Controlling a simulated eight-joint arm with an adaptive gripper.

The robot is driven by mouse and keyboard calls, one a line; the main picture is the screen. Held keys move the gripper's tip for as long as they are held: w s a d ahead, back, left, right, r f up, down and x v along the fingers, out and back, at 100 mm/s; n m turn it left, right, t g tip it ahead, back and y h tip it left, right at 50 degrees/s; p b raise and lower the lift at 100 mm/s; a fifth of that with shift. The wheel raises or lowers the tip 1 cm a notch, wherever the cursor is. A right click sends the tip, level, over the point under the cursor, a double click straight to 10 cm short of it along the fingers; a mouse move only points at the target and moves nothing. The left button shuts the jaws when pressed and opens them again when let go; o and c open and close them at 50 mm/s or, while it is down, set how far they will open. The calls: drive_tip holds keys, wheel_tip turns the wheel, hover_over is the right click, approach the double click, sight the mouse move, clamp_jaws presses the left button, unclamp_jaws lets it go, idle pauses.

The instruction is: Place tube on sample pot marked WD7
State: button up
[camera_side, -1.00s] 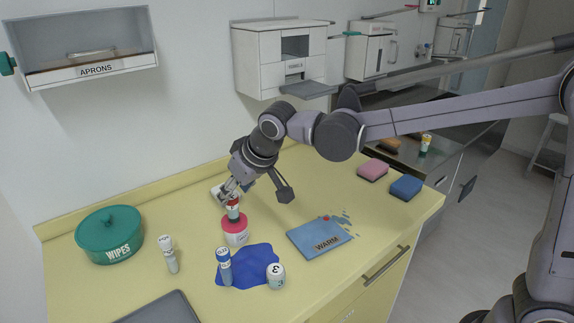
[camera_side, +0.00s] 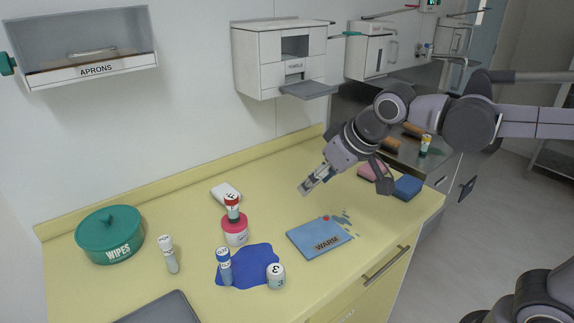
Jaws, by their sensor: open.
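A tube with a red top and dark band (camera_side: 232,208) stands upright on the lid of a white sample pot with a pinkish-red lid (camera_side: 235,233). The pot's marking is too small to read. My gripper (camera_side: 305,189) is open and empty, above the counter and well to the right of the tube, apart from it. A blue-labelled tube (camera_side: 224,267) and a white-and-grey tube (camera_side: 169,255) stand upright at the front left. A small white pot with a dark mark (camera_side: 276,277) stands right of the blue tube.
A blue patch (camera_side: 255,257) lies around the blue tube. A blue WARM pad (camera_side: 312,239) lies to the right. A green WIPES tub (camera_side: 109,236), a white item (camera_side: 225,193), a grey tray (camera_side: 165,308) and a blue sponge (camera_side: 407,187) are also on the yellow counter.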

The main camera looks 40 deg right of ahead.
drive_tip(key=s+d+f+m, duration=0.1)
drive_tip(key=s+d+f, duration=0.6)
drive_tip(key=s, duration=0.3)
drive_tip(key=shift+d+f+h, duration=0.15)
drive_tip(key=shift+d+h, duration=0.2)
drive_tip(key=shift+h, duration=0.05)
